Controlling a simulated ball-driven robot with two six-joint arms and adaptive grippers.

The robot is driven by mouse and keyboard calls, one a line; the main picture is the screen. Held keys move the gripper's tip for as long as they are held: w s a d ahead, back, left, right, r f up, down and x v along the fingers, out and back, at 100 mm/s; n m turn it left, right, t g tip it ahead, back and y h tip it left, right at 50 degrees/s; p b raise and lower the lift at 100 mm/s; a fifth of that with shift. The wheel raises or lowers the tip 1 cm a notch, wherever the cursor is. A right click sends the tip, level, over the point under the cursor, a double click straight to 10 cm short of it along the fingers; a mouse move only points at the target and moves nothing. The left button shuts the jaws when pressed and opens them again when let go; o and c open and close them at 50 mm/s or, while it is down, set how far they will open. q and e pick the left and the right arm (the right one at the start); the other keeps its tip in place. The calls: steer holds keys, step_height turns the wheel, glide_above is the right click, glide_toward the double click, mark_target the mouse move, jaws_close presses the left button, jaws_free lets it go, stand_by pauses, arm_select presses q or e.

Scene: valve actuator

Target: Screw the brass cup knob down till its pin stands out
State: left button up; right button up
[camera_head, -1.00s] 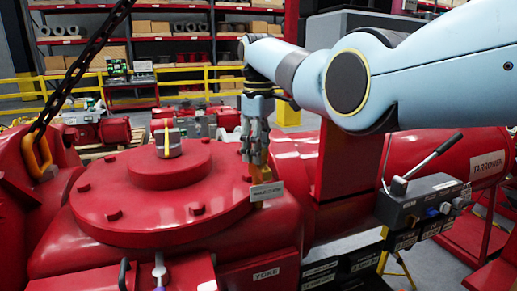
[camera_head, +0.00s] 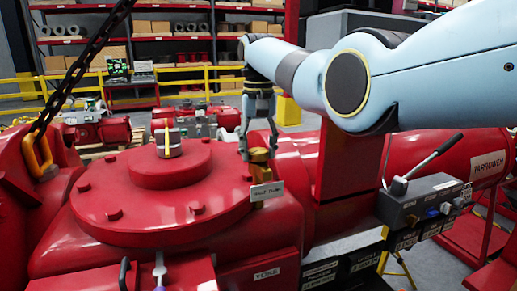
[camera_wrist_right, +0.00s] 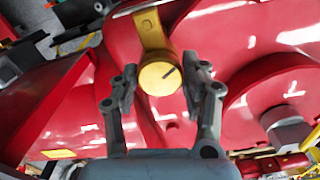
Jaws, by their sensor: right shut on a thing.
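The brass cup knob (camera_head: 258,155) sits on a brass bracket (camera_head: 258,171) at the right rim of the red round cover. My right gripper (camera_head: 258,148) points down over the knob, one finger on each side. It also shows in the right wrist view (camera_wrist_right: 160,82), its fingers shut on the knob. My left gripper is not in view.
The red cover (camera_head: 130,220) carries several bolt heads and a raised hub with a grey-and-yellow indicator (camera_head: 168,143). A chain (camera_head: 90,60) hangs at the left. A grey lever box (camera_head: 425,200) stands at the right. A red upright is close right of the knob.

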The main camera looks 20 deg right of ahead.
steer(key=m, duration=1.3)
steer(key=shift+w, duration=0.1)
stand_by(0.4)
steer(key=shift+r, duration=0.1)
steer(key=o, duration=1.1)
steer(key=shift+o, duration=0.3)
steer(key=shift+a, duration=0.1)
